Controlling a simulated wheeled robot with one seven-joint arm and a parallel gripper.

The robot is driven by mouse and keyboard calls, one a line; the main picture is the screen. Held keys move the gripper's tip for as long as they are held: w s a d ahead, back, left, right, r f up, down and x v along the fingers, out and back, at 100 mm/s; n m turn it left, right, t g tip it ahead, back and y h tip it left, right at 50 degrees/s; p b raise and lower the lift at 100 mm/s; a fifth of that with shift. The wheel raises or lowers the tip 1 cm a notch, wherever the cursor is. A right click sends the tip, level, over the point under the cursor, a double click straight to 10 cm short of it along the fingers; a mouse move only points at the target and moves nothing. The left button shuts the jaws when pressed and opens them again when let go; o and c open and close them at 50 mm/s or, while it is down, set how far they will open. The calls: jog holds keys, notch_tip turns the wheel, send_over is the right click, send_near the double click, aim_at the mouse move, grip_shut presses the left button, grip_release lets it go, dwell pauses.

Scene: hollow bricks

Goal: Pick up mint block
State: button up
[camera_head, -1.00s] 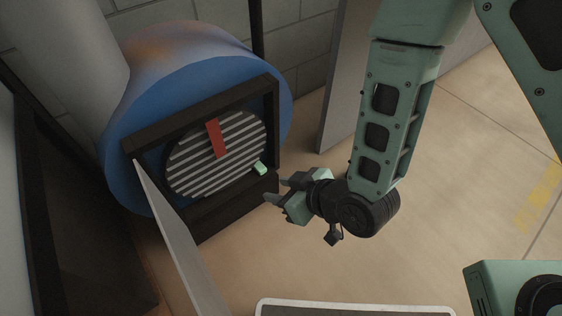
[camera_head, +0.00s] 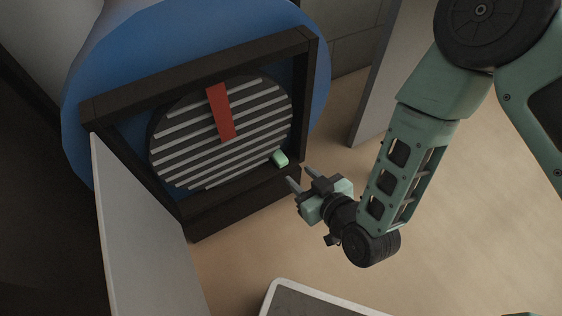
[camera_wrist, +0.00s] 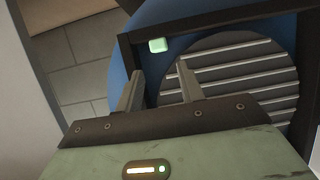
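The mint block (camera_head: 280,158) is small and pale green. It lies at the lower right edge of the round striped plate, inside the dark square frame. In the wrist view the mint block (camera_wrist: 158,45) is beyond the fingertips, roughly between their lines. My gripper (camera_head: 302,176) is just outside the frame's lower right corner, apart from the block and pointing toward it. Its two fingers stand apart with nothing between them, as the wrist view also shows (camera_wrist: 160,80).
The dark frame (camera_head: 188,228) surrounds a striped round plate (camera_head: 190,152) with a red bar (camera_head: 221,113) on it. A blue drum (camera_head: 90,70) is behind. A pale panel (camera_head: 142,225) stands at lower left, a grey panel (camera_head: 380,75) at right.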

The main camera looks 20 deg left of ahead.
aim_at(284, 161)
jog(key=b+x, duration=0.4)
jog(key=x, duration=0.3)
jog(key=shift+w+a+f+b, duration=0.15)
jog(key=shift+w+f+b, duration=0.05)
jog(key=shift+f+b, duration=0.1)
jog(key=shift+w+a+f, duration=0.1)
jog(key=shift+w+a, duration=0.2)
jog(key=shift+a, duration=0.05)
jog(key=c, duration=0.7)
